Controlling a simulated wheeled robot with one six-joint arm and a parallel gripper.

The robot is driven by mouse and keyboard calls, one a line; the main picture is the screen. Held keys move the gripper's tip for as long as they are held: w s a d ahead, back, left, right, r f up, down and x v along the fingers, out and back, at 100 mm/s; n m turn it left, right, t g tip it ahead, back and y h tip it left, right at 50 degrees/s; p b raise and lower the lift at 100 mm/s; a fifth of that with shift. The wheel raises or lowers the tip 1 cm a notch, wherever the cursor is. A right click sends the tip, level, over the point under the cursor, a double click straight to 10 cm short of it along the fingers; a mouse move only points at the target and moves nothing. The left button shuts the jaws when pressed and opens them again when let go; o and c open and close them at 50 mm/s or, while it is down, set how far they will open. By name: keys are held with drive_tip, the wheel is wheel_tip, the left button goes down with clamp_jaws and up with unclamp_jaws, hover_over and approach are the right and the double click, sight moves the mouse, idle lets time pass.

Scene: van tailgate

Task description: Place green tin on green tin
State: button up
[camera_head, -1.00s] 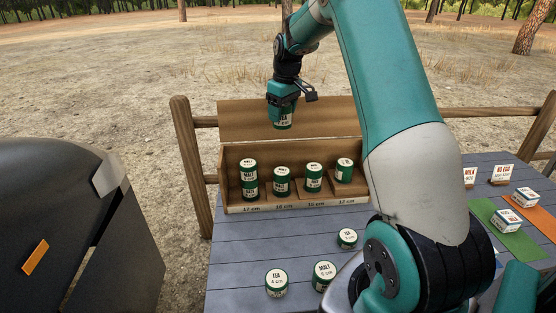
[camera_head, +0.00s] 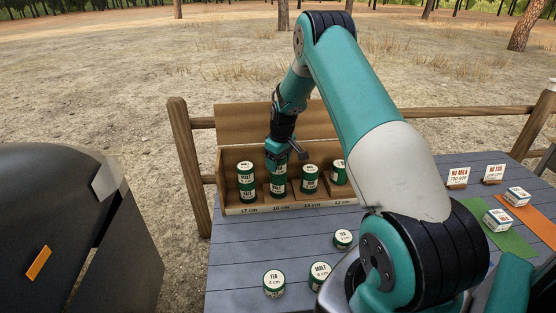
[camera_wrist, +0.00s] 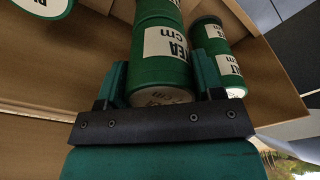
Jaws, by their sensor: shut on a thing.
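My gripper (camera_head: 277,157) is shut on a green tin (camera_head: 277,171) with a white TEA label, upright in the second bay from the left of the wooden rack (camera_head: 236,209). In the wrist view the held tin (camera_wrist: 160,68) sits between both fingers. Another green tin (camera_head: 277,188) stands directly below it, in line with it; they look touching or nearly so, and I cannot tell which. To the left is a stack of two green tins (camera_head: 246,180). Single green tins stand in the third bay (camera_head: 310,180) and the fourth bay (camera_head: 339,172).
Loose green tins stand on the grey table: one TEA tin (camera_head: 274,283), one MALT tin (camera_head: 319,275) and a smaller tin (camera_head: 342,239). At right are sign cards (camera_head: 458,177), a green mat (camera_head: 515,240) and an orange mat (camera_head: 540,222) with white boxes.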

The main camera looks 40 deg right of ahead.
drive_tip(key=shift+f, duration=0.15)
drive_tip(key=o, duration=1)
